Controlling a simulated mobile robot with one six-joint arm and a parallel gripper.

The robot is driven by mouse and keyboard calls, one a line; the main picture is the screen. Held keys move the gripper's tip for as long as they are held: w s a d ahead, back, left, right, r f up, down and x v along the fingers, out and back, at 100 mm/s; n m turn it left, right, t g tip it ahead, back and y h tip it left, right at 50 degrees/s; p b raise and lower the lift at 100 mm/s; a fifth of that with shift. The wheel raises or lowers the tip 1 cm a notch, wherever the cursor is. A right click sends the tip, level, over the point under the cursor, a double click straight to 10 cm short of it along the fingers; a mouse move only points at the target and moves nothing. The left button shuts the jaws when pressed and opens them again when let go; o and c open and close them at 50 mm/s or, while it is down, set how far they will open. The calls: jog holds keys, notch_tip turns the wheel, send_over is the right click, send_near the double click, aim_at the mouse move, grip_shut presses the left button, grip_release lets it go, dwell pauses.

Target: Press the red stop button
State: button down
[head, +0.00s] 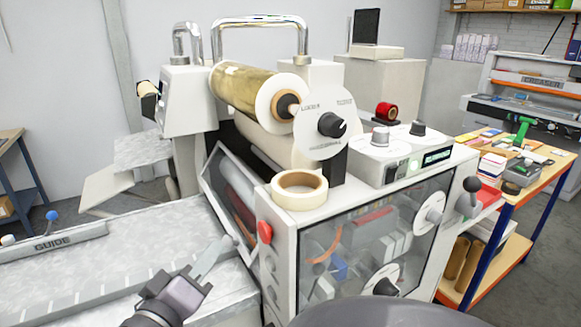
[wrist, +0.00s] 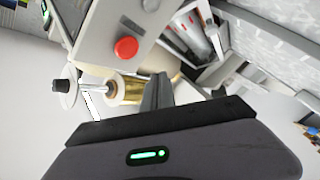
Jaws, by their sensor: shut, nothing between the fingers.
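The red stop button (head: 265,231) is a round knob on the left end face of the white machine (head: 285,250), near its top front corner. It also shows in the wrist view (wrist: 125,48), above and left of my fingers. My gripper (head: 226,242) is shut and empty, above the grey feed table and to the left of the button, with a gap between them. In the wrist view my closed fingers (wrist: 158,90) point toward the machine. Nothing covers the button in either view.
A tape roll (head: 300,189) lies on the machine's top corner, above the button. A tilted clear guard (head: 229,192) stands just behind my fingertips. The feed table (head: 100,262) with its guide bar (head: 55,244) extends left. A gold foil roll (head: 250,88) sits higher up.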

aim_at(267, 231)
jog(key=shift+w+d+b, duration=0.2)
jog(key=shift+w+d, duration=0.3)
jog(key=shift+d, duration=0.35)
jog(key=shift+w+d+b, duration=0.15)
jog(key=shift+w+d, duration=0.4)
jog(key=shift+d, duration=0.25)
jog(key=shift+w+d+b, duration=0.2)
jog(key=shift+w+d, duration=0.3)
jog(key=shift+d, duration=0.35)
jog(key=shift+w+d+f+b, duration=0.1)
jog(key=shift+d+b, duration=0.05)
jog(key=shift+b, duration=0.2)
jog(key=shift+w+d+b, duration=0.1)
jog(key=shift+d+b, duration=0.15)
jog(key=shift+b, duration=0.05)
